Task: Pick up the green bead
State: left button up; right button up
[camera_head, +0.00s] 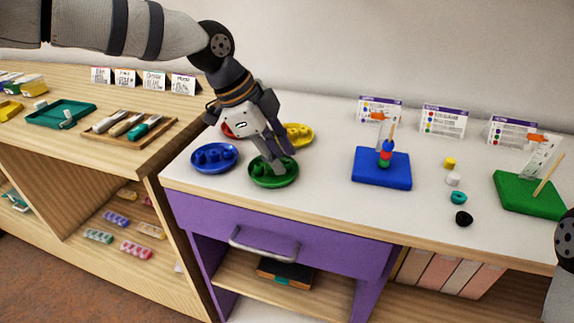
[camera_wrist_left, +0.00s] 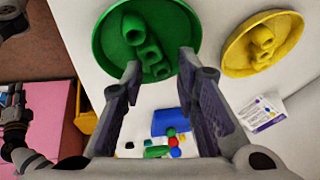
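Three green beads (camera_wrist_left: 150,53) show in a round green dish (camera_wrist_left: 105,45) in the left wrist view. The dish also shows in the head view (camera_head: 290,180), its beads partly hidden by my gripper. My left gripper (camera_wrist_left: 159,62) is open; its fingers stand apart on both sides of the nearest green bead (camera_wrist_left: 161,71). Whether they touch it I cannot tell. In the head view the left gripper (camera_head: 277,162) points down over the green dish. A blue board (camera_head: 382,174) holds an upright stick with red, green and blue beads.
A blue dish (camera_head: 230,165) and a yellow dish (camera_head: 304,136) flank the green one; a red dish (camera_head: 229,129) is mostly hidden. Loose beads, including a black one (camera_head: 464,219), lie before a green board (camera_head: 510,196). Cards (camera_head: 443,122) stand behind.

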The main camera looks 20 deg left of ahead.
pick_arm(q)
jog(key=shift+w+d+f, duration=0.15)
jog(key=shift+d+f, duration=0.1)
jog(key=shift+f, duration=0.25)
jog(key=c, duration=0.5)
jog(key=shift+c, duration=0.2)
